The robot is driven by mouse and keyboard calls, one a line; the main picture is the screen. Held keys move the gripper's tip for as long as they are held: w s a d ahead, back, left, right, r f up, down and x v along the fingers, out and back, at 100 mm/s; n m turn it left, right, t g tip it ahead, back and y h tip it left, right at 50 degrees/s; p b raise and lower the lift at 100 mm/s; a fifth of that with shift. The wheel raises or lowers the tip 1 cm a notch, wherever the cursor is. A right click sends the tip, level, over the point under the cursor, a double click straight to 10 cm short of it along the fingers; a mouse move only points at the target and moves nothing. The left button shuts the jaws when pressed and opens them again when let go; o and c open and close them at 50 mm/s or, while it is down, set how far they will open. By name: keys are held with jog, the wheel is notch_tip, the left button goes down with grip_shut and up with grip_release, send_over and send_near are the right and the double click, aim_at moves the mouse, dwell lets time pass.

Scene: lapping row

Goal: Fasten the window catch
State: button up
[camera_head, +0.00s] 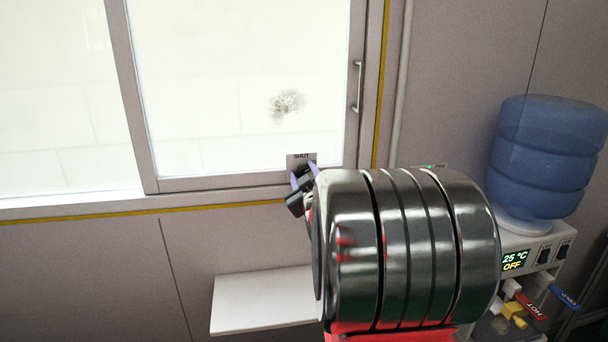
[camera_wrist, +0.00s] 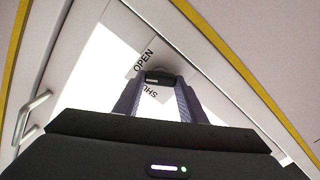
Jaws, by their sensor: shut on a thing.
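The window catch (camera_wrist: 158,75) is a small dark piece on a pale plate (camera_wrist: 134,72) at the window's lower frame. The plate is lettered OPEN and SHUT in the wrist view; in the head view, its SHUT end (camera_head: 300,156) shows above my fingers. My gripper (camera_head: 304,175) has its two lilac fingers on either side of the catch and is shut on it. In the wrist view, the fingertips (camera_wrist: 159,80) close in on the catch from both sides. Much of the catch is hidden by the fingers, and I cannot tell which way its lever points.
The sliding window pane (camera_head: 220,90) has a vertical handle (camera_head: 358,87) at its right edge. A white shelf (camera_head: 262,300) juts out below the window. A water dispenser with a blue bottle (camera_head: 548,155) stands at the right. My dark arm hides the wall between them.

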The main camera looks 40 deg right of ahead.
jog(key=n, duration=0.6)
jog(key=shift+w+a+f+n, duration=0.1)
jog(key=shift+a+f+n, duration=0.05)
jog(key=shift+n, duration=0.15)
jog(key=n, duration=0.5)
jog(key=shift+f, duration=0.15)
jog(key=o, duration=1.1)
jog(key=shift+c, duration=0.2)
jog(key=v, duration=1.3)
jog(key=shift+s+a, duration=0.2)
jog(key=shift+s, duration=0.15)
